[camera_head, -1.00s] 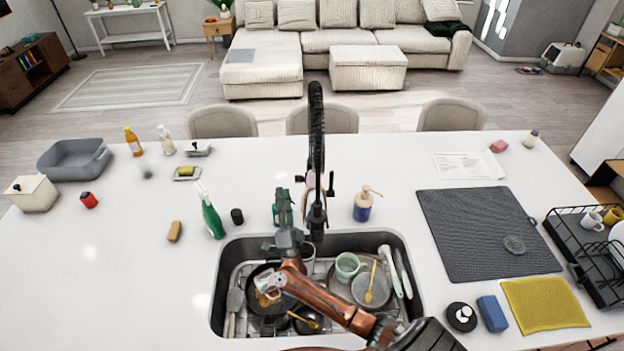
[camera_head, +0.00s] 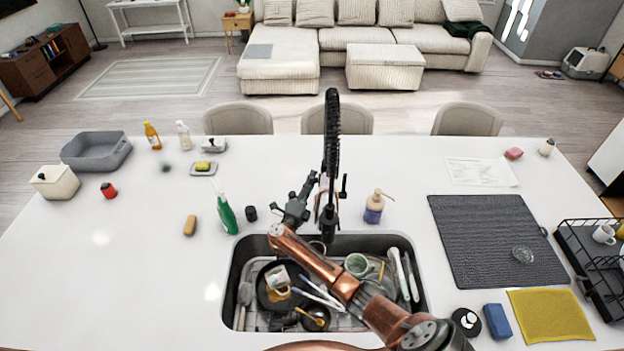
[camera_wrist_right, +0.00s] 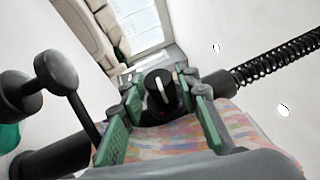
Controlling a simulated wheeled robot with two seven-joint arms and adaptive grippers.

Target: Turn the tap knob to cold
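The black tap (camera_head: 331,130) with its coiled hose stands behind the sink, and its hose also shows in the right wrist view (camera_wrist_right: 280,55). The round black knob (camera_wrist_right: 159,92) has a white mark pointing roughly up in the right wrist view. My right gripper (camera_head: 314,180) reaches the tap from the left in the head view. Its green-padded fingers (camera_wrist_right: 158,98) are apart, one on each side of the knob; I cannot tell whether they touch it. The knob cannot be made out in the head view. My left gripper is not in view.
The sink (camera_head: 234,265) holds pans, mugs and utensils below my right arm. A soap dispenser (camera_head: 374,208) stands right of the tap. A green spray bottle (camera_head: 226,215) and a black cup-like item (camera_head: 251,213) stand left. A black lever (camera_wrist_right: 60,80) is beside the left finger.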

